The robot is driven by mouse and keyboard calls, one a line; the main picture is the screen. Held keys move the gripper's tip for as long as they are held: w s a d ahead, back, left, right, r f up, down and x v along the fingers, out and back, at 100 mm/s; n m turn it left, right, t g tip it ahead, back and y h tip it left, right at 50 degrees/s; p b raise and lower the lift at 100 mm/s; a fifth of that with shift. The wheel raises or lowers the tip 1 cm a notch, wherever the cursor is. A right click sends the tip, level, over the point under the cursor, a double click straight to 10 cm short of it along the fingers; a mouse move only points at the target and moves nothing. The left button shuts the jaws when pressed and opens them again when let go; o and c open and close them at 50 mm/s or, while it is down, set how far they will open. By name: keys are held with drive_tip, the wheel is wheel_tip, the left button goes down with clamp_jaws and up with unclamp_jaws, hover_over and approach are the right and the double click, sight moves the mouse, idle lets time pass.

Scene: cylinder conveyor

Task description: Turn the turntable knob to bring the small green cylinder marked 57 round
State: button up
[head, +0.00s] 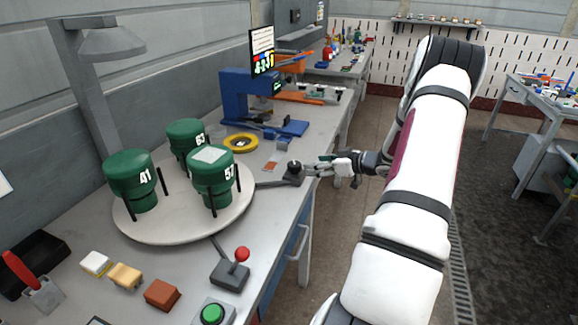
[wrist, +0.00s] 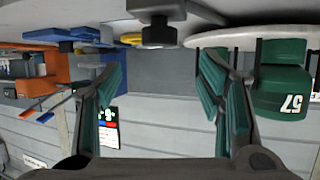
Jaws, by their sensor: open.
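The white round turntable (head: 180,230) bears three green cylinders. The one marked 57 (head: 211,176) stands at its right side, nearest my gripper, with a pale square on top. Cylinder 41 (head: 132,180) is at the left and cylinder 63 (head: 186,138) at the back. A black knob (head: 294,168) on a dark base sits at the bench edge, right of the turntable. My gripper (head: 316,168) is open and empty just right of the knob. In the wrist view, upside down, the knob (wrist: 159,33) lies beyond the gap between my fingers (wrist: 160,82); cylinder 57 (wrist: 282,90) is at the right.
A red-topped joystick (head: 236,266) and a green button (head: 212,313) sit near the front edge. A blue press (head: 240,97) and a yellow ring (head: 241,142) stand behind the turntable. The aisle right of the bench is open floor.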

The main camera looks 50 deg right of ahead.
sight(295, 164)
drive_tip(key=x, duration=1)
drive_tip(key=shift+w+f, duration=0.1)
drive_tip(key=shift+w, duration=0.15)
drive_tip(key=shift+c, duration=0.3)
drive_tip(key=c, duration=1.1)
